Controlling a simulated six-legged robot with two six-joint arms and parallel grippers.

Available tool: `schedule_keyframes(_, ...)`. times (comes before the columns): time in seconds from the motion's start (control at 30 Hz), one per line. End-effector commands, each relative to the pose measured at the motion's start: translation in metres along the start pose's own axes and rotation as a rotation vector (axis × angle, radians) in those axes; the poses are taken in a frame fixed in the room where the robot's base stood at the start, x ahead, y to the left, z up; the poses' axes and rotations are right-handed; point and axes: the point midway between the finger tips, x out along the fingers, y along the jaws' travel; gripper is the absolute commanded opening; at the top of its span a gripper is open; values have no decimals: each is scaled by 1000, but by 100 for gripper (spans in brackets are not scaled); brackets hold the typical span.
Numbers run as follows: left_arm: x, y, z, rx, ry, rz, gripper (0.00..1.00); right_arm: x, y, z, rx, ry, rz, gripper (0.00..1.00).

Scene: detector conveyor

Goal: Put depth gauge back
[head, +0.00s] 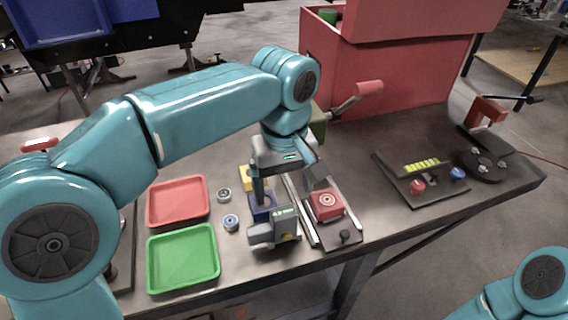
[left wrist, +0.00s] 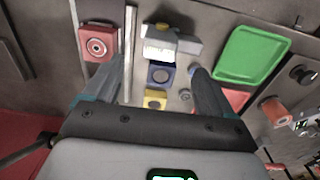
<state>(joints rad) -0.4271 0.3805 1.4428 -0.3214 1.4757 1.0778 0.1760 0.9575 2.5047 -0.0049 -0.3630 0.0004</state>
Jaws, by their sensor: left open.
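The depth gauge (head: 275,228), a grey block with a small display, stands near the front of the table, left of the rail fixture. It also shows in the left wrist view (left wrist: 172,42), beyond the fingertips. A blue block (head: 262,208) and a yellow block (head: 246,178) stand in line behind it, partly hidden by my gripper in the head view. My left gripper (head: 288,183) is open and empty, pointing down above these blocks. In the left wrist view its fingers (left wrist: 157,68) are spread on either side of the blue block (left wrist: 160,74). My right gripper is out of view.
A red block with a round bearing (head: 327,204) sits on the rail fixture to the right. A red tray (head: 177,224) and a green tray (head: 152,262) lie at the left, with two small round parts (head: 231,222) beside them. A large red box (head: 400,75) stands behind.

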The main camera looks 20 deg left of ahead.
Motion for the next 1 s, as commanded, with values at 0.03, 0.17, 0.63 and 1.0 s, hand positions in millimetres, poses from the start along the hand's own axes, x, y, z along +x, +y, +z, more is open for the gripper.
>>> schedule_keyframes(0.03,-14,1,0,0,2,3,85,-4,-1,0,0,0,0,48)
schedule_keyframes(0.17,-35,1,0,1,1,2,85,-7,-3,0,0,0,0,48)
schedule_keyframes(0.63,-47,0,0,1,0,-1,85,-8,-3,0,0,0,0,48)
schedule_keyframes(1.0,-47,0,1,1,0,-1,85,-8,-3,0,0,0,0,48)
